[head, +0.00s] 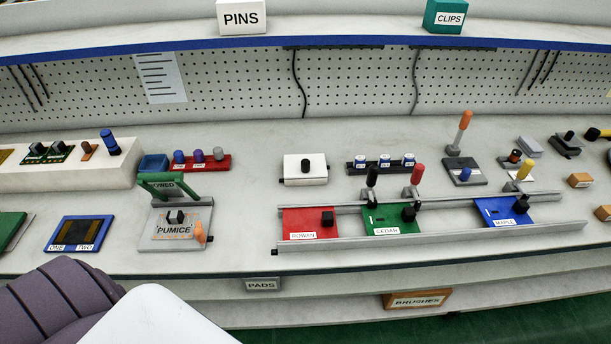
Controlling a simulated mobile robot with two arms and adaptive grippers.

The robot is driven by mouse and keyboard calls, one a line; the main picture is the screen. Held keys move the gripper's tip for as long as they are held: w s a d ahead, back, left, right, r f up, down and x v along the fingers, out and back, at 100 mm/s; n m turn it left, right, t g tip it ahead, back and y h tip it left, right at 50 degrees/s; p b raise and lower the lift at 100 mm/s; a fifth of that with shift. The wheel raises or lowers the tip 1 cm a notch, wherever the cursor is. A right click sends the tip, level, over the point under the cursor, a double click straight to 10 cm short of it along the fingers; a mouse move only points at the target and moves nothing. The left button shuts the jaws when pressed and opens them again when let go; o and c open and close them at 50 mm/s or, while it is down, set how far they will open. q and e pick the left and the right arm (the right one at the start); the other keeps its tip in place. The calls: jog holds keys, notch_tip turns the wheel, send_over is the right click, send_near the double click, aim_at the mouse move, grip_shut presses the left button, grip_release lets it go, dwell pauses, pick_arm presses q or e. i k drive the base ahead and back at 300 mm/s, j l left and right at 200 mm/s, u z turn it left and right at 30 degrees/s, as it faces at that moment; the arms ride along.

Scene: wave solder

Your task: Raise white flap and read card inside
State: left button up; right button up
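A small white box (291,173) stands on the bench near the middle of the head view. Its white top, the flap as far as I can tell, lies down flat and carries a black knob (305,166). No card shows; the inside of the box is hidden. Neither of my grippers is in view. Parts that look like my own arm or body fill the lower left corner, well short of the white box.
In front of the box, a grey rail (430,236) holds red ROWAN, green CEDAR and blue MAPLE plates. The PUMICE fixture (150,229) with its green handle stands to the left. A black rack (351,169) stands close on the right. A pegboard and blue-edged shelf are behind.

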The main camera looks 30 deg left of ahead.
aim_at(305, 160)
jog(key=j+u, duration=0.2)
jog(key=u, duration=0.15)
jog(key=i+j+u, duration=0.1)
jog(key=u, duration=0.25)
jog(key=i+j+u, duration=0.1)
jog(key=u, duration=0.25)
jog(key=j, duration=0.1)
